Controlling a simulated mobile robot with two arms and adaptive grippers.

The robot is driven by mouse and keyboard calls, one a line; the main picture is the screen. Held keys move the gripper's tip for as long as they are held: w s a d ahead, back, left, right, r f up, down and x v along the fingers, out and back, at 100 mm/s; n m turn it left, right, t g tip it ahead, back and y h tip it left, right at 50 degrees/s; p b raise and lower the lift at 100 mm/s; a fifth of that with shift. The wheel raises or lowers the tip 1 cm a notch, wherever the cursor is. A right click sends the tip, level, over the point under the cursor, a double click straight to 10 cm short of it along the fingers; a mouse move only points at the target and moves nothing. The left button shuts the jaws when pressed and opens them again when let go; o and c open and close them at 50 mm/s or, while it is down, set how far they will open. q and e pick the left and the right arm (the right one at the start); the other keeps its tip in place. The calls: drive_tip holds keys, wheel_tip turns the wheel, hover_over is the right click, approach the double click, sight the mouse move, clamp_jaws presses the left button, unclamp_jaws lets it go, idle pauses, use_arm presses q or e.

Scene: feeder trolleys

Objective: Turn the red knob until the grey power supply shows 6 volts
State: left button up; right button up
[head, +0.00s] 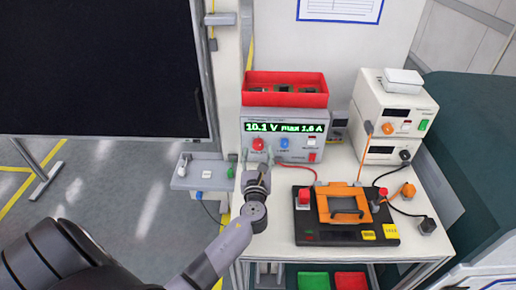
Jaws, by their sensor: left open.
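The grey power supply (284,126) stands at the back of the white table and its green display reads 10.1 V, max 1.6 A. The red knob (258,144) is at the left of its front panel, with a blue knob (284,143) to its right. My left gripper (259,166) is open just below and in front of the red knob. It looks empty, and I cannot tell whether its fingers touch the panel. My right gripper is not in view.
A red bin (285,90) sits on top of the supply. A black fixture with an orange clamp (342,204) lies to the right of my left arm. White instruments (394,112) stand at the back right. Cables run across the table.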

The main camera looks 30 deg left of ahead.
sight(258, 145)
use_arm(q)
drive_tip(key=shift+x, duration=1.25)
drive_tip(key=c, duration=1.1)
